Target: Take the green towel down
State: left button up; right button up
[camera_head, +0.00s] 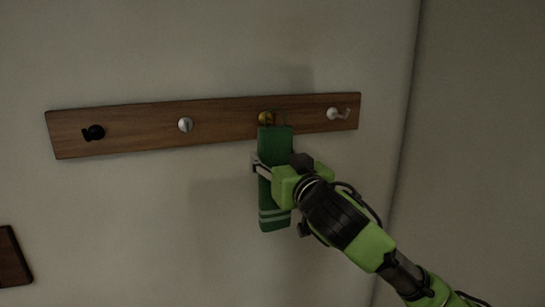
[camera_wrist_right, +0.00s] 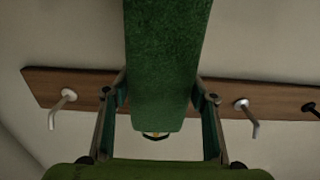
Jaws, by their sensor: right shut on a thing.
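The green towel (camera_head: 274,146) hangs long and narrow against the wooden rack, below the yellow-orange hook (camera_head: 266,118), with a thin loop at its top. Pale stripes cross it near its lower end. My right gripper (camera_head: 268,172) is at the towel's middle and shut on it, covering part of it. In the right wrist view the towel (camera_wrist_right: 165,60) runs between the two fingers of my right gripper (camera_wrist_right: 160,108), with the yellow hook (camera_wrist_right: 155,136) just past its end. Whether the loop still bears on the hook I cannot tell. My left gripper is not in view.
The wooden rack (camera_head: 145,125) is fixed to a pale wall. It also carries a black hook (camera_head: 94,132), a silver hook (camera_head: 185,125) and a white hook (camera_head: 334,113), all empty. A wall corner lies to the right. A dark wooden piece (camera_head: 12,258) shows at lower left.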

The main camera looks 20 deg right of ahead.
jog(key=shift+s, duration=1.85)
jog(key=s, duration=0.6)
jog(key=shift+d+p, duration=0.15)
jog(key=shift+p, duration=0.25)
